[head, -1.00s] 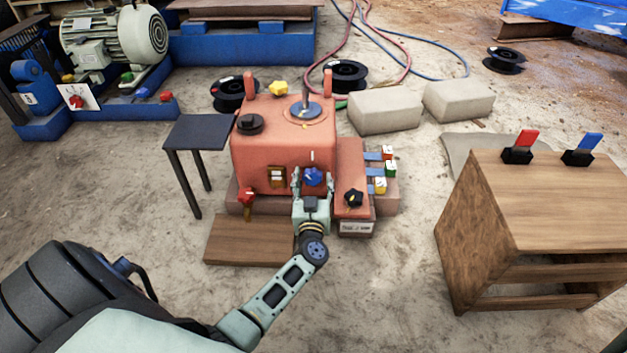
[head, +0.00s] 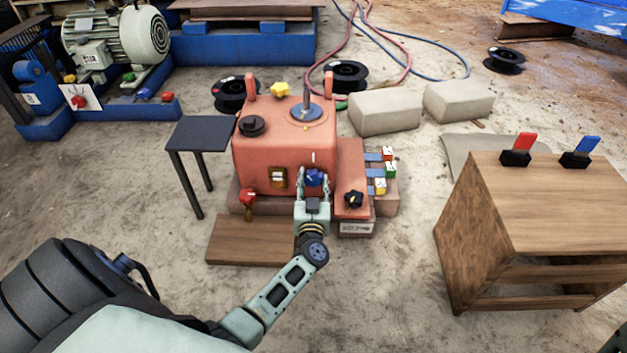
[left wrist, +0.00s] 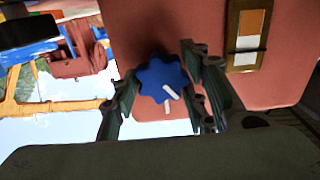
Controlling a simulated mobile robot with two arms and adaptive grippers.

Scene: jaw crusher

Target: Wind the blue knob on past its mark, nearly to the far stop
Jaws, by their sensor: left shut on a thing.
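The blue knob (head: 317,176) sits on the front face of the red machine housing (head: 262,160). A short white mark (head: 313,158) shows just above it in the head view. The knob's contact edges are partly hidden by the fingers.
A black knob (head: 353,199) is to the right, before several coloured blocks. A dark side table (head: 200,134) and a wooden bench (head: 545,205) flank the machine.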

